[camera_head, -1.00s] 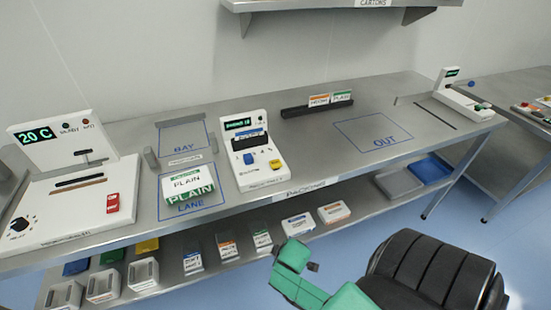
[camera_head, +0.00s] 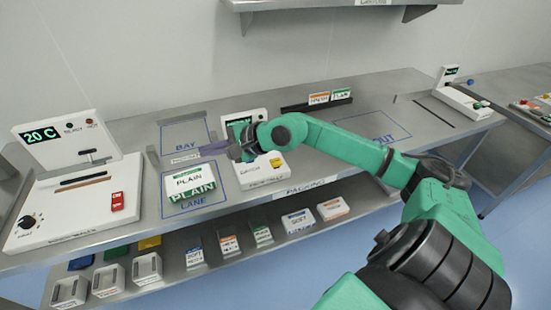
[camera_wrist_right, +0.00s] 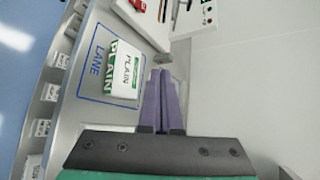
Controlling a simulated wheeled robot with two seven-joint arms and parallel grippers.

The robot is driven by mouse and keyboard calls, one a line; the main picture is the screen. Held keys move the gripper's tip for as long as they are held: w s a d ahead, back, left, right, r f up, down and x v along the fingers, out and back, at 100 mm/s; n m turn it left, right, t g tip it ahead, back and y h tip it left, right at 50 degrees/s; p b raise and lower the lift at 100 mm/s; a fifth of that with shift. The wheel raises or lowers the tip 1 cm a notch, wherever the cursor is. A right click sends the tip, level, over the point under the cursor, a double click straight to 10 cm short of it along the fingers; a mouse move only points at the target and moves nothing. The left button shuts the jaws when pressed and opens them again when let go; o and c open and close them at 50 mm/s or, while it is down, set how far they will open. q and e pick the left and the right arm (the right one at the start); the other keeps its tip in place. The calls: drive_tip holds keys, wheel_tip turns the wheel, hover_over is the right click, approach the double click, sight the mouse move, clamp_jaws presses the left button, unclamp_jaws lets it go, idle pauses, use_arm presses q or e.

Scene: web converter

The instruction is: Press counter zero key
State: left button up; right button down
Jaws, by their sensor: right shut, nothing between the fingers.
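The white counter unit (camera_head: 257,182) stands on the steel bench in the head view, with a green display (camera_head: 239,122) at its top. A yellow key (camera_head: 276,162) shows beside my arm. The middle of the unit, where a blue key showed earlier, is hidden by my right wrist. I cannot read which key is the counter zero key. My right gripper (camera_head: 207,151) points left, beyond the unit's left side, over the bay and lane area. Its purple fingers (camera_wrist_right: 163,80) are shut and empty in the wrist view. My left gripper is not in view.
A pack marked PLAIN (camera_head: 190,185) sits in the outlined lane left of the unit; it also shows in the wrist view (camera_wrist_right: 122,70). A white machine reading 20 C (camera_head: 70,205) stands farther left. A dark card rack (camera_head: 295,108) stands behind, right of the unit.

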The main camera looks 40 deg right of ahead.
drive_tip(key=d+f+n+g+h, duration=0.1)
drive_tip(key=d+n+h, duration=0.15)
drive_tip(key=d, duration=0.35)
drive_tip(key=d+f+n+g+h, duration=0.1)
drive_tip(key=d+f+h, duration=0.15)
drive_tip(key=d, duration=0.35)
drive_tip(key=r+n+g+h, duration=0.1)
drive_tip(key=n+h, duration=0.1)
drive_tip(key=h, duration=0.2)
hover_over(276, 163)
drive_tip(key=shift+d+m, duration=0.1)
drive_tip(key=shift+m, duration=0.15)
wheel_tip(276, 163, down, 9)
drive_tip(key=b, duration=0.7)
drive_tip(key=shift+r, duration=0.1)
drive_tip(key=shift+f+b, duration=0.4)
